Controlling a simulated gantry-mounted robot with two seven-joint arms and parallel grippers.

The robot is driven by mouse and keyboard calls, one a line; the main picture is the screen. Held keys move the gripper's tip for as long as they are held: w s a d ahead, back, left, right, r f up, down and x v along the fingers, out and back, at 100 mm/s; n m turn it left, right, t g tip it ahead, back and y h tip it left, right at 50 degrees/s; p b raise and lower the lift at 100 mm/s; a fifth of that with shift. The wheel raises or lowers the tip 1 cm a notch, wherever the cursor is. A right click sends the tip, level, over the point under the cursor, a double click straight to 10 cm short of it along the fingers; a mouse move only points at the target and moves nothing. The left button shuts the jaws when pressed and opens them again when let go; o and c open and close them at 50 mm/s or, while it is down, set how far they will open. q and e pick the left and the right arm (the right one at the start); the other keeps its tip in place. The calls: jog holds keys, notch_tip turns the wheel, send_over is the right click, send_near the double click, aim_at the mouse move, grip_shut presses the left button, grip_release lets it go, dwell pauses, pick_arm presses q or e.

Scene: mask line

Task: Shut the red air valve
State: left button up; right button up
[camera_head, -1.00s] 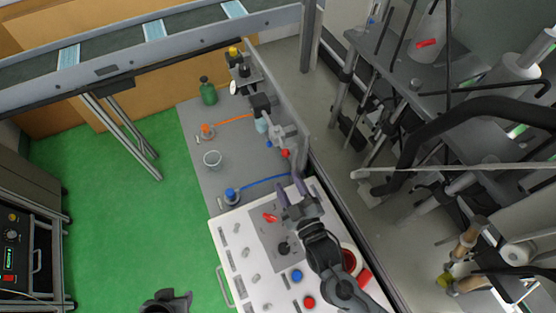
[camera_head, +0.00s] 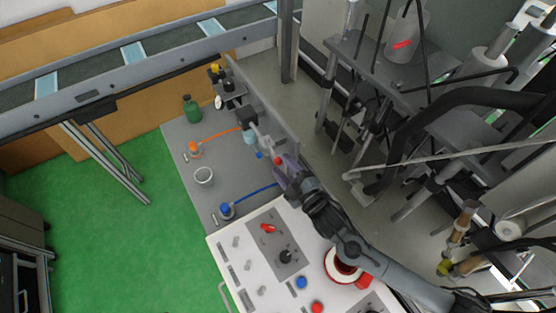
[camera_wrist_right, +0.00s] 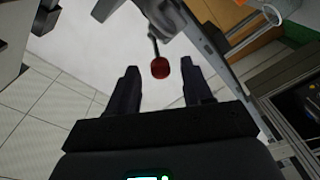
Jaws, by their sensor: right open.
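A red ball-shaped knob on a thin dark lever (camera_wrist_right: 160,68), apparently the red air valve's handle, shows in the right wrist view, centred just beyond the gap between my fingertips. In the head view, a small red knob (camera_head: 278,160) shows by the grey fitting at the right side of the grey bench, right at my fingers. My right gripper (camera_head: 282,172) is open; its two dark fingers also show apart in the right wrist view (camera_wrist_right: 161,84), with nothing between them. The valve's body is partly hidden by the gripper in the head view. My left gripper is not in view.
A white control panel (camera_head: 232,245) with a red switch (camera_head: 268,228), a blue button (camera_head: 301,283) and a red button (camera_head: 317,307) lies below my right arm.

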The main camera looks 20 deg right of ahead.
aim_at(278, 161)
jog(key=shift+x, duration=1.6)
jog(key=shift+c, duration=0.2)
grip_shut()
